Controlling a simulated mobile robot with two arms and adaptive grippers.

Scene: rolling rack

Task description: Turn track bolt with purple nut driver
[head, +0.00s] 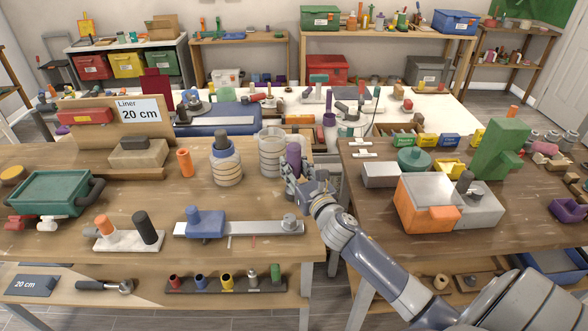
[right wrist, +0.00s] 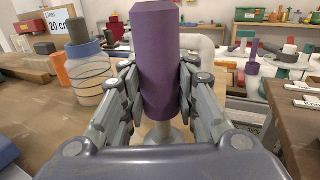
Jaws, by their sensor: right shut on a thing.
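The purple nut driver (head: 294,158) is held upright in my right gripper (head: 297,181), above the right edge of the left wooden table. In the right wrist view the purple handle (right wrist: 157,60) stands between the two fingers, which press on its sides. A pale shaft (right wrist: 166,133) shows below the handle; its lower tip is hidden. A flat metal track (head: 255,228) lies on the table's front part, with a blue block (head: 205,223) on it. My left gripper is not in view.
Clear ringed jars (head: 270,155) stand just left of the gripper, near a blue-topped jar (head: 226,163). A gap separates this table from the right table, which holds an orange and grey box (head: 428,203). Bare wood lies between the jars and track.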

